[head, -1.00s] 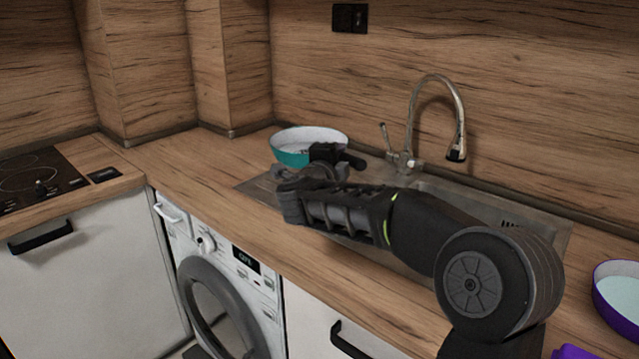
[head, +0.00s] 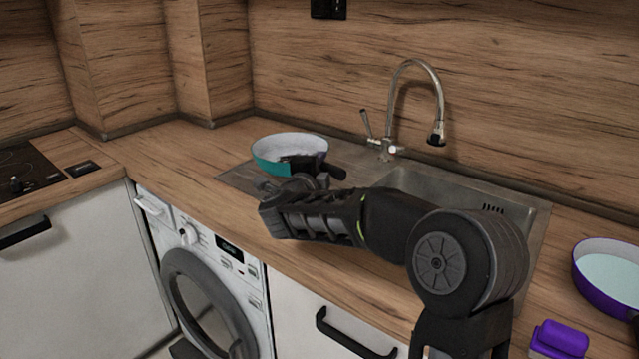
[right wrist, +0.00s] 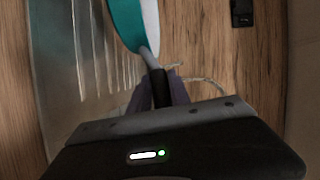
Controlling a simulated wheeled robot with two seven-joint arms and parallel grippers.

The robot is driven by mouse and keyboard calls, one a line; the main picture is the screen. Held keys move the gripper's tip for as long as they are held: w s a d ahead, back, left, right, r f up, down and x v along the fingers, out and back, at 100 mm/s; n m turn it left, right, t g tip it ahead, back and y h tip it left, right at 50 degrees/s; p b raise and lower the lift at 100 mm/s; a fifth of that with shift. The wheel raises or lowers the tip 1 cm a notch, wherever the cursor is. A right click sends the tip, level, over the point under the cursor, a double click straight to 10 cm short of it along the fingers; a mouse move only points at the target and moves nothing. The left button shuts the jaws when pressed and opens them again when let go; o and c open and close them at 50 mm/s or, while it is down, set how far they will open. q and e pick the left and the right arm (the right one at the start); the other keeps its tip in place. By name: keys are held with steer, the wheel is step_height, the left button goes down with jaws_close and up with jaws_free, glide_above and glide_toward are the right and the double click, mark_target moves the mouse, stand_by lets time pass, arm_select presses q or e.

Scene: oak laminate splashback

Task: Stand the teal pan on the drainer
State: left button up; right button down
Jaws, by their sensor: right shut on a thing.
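The teal pan (head: 268,152), white inside with a dark handle (head: 330,171), is over the ridged drainer (head: 238,177) at the left of the steel sink. My right gripper (head: 308,168) is shut on the pan's handle. In the right wrist view the handle (right wrist: 158,88) runs between the fingers of the gripper (right wrist: 158,92), and the pan (right wrist: 126,22) appears edge-on beside the drainer ridges (right wrist: 85,60). The pan's underside is hidden, so I cannot tell whether it touches the drainer. My left gripper is not in view.
The tap (head: 412,66) rises behind the sink basin (head: 455,197). A purple pan (head: 583,285) and a purple object (head: 560,340) are at the right. The hob (head: 25,168) is at the far left. The worktop (head: 165,155) left of the drainer is clear.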

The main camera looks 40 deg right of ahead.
steer(key=shift+f, duration=2.1)
steer(key=shift+f+b, duration=0.15)
steer(key=shift+b, duration=0.25)
steer(key=c, duration=1.2)
jaws_free()
steer(key=v, duration=1.2)
